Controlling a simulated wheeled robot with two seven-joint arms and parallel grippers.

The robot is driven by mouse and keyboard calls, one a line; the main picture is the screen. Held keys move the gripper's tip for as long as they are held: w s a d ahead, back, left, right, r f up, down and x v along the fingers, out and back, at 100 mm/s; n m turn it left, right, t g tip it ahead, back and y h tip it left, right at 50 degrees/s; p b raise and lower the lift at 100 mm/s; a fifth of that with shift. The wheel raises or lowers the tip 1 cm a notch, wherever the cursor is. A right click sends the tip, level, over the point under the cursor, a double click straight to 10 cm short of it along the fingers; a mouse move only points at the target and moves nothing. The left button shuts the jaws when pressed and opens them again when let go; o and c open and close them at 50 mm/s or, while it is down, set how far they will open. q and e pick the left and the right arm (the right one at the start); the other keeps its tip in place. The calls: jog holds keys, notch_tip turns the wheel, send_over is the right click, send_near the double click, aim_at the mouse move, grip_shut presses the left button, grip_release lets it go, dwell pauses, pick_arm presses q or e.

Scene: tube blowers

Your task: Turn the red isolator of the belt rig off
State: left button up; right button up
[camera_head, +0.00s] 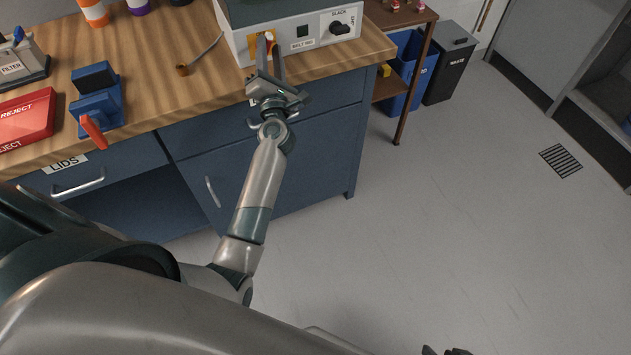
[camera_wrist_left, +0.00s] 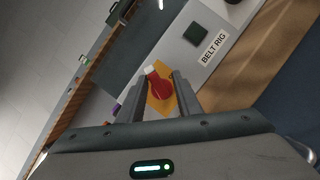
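The belt rig (camera_head: 307,49) is a pale box with a dark top at the back edge of the bench, labelled BELT RIG. Its red isolator (camera_wrist_left: 159,85) is a red knob with a white end on a yellow plate (camera_wrist_left: 165,104). The isolator also shows at the rig's left front in the head view (camera_head: 270,38), partly hidden by a finger. My left gripper (camera_wrist_left: 160,88) is open, with one finger on each side of the knob; contact cannot be told. My right gripper (camera_head: 446,351) shows only as dark tips at the bottom edge.
A black SLACK knob (camera_head: 339,28) and a dark square (camera_head: 302,31) sit right of the isolator. A bent tool (camera_head: 200,56), a blue device with a red lever (camera_head: 98,101) and a red REJECT tray (camera_head: 27,118) are on the bench.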

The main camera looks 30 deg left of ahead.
pick_arm(q)
jog(key=m+h+p, duration=0.1)
jog(key=m+p, duration=0.3)
jog(key=p, duration=0.2)
jog(key=m+g+h+p, duration=0.1)
jog(key=m+h+p, duration=0.1)
jog(key=m+p, duration=0.3)
jog(key=shift+w+r+g+p, duration=0.1)
jog(key=shift+g+p, duration=0.2)
jog(key=shift+p, duration=0.85)
jog(key=b+v, duration=0.3)
jog(key=v, duration=1.5)
jog(key=d+f+m+h+b, duration=0.2)
jog(key=d+f+m+h, duration=0.1)
jog(key=f, duration=0.5)
jog(key=s+d+f+m+h+b, duration=0.1)
jog(key=d+f+m+h+b, duration=0.1)
jog(key=d+f+m, duration=0.3)
jog(key=d+f+m+h+b, duration=0.2)
jog(key=d+f+m+h, duration=0.2)
jog(key=f+m, duration=0.3)
jog(key=shift+s+d+f, duration=0.25)
jog(key=shift+s+f, duration=0.05)
jog(key=shift+f, duration=2.15)
